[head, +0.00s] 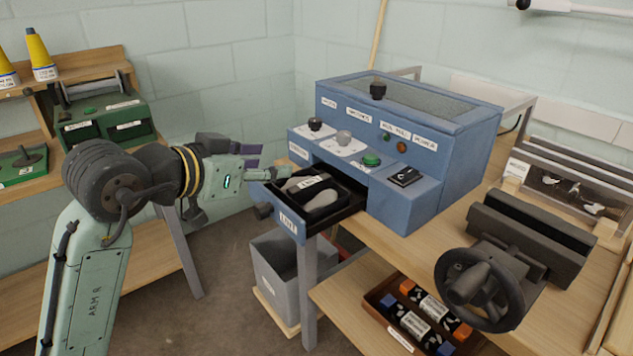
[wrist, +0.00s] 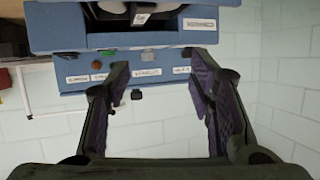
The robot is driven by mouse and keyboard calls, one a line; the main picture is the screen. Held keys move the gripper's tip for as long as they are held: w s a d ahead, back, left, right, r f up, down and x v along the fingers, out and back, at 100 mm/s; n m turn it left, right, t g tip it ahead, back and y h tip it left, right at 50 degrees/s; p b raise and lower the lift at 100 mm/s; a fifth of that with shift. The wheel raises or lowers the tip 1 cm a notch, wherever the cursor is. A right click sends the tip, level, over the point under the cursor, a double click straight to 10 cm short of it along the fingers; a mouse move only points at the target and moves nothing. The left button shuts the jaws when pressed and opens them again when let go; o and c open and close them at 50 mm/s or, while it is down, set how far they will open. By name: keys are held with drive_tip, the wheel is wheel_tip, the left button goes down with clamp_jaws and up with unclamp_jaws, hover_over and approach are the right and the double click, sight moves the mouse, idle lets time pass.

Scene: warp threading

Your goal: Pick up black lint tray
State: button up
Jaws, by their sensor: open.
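The black lint tray (head: 346,191) sits in a pulled-out blue drawer (head: 280,217) of the blue machine. It holds pale grey lint and a white label. Part of the dark tray (wrist: 108,13) also shows at the top edge of the wrist view, cut off by the frame. My gripper (head: 256,164) is to the left of the tray, beside the drawer, and apart from the tray. In the wrist view my gripper (wrist: 156,75) has its purple-padded fingers spread wide with nothing between them.
The blue machine (head: 410,135) with knobs and buttons stands behind the drawer. A grey bin (head: 283,290) is below it. A dark handwheel (head: 480,288) is at the right on the wooden bench. A green box (head: 110,122) stands on the left bench.

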sight(309, 183)
drive_tip(key=d+f, duration=0.1)
drive_tip(key=w+d+f+g, duration=0.1)
drive_tip(key=f, duration=0.1)
drive_tip(key=w+d+f+g, duration=0.1)
drive_tip(key=d+f, duration=0.1)
drive_tip(key=shift+f+p, duration=0.1)
drive_tip(key=shift+p, duration=0.3)
drive_tip(key=shift+p+x, duration=0.75)
drive_tip(key=shift+x, duration=2.15)
drive_tip(key=shift+c, duration=0.6)
clamp_jaws()
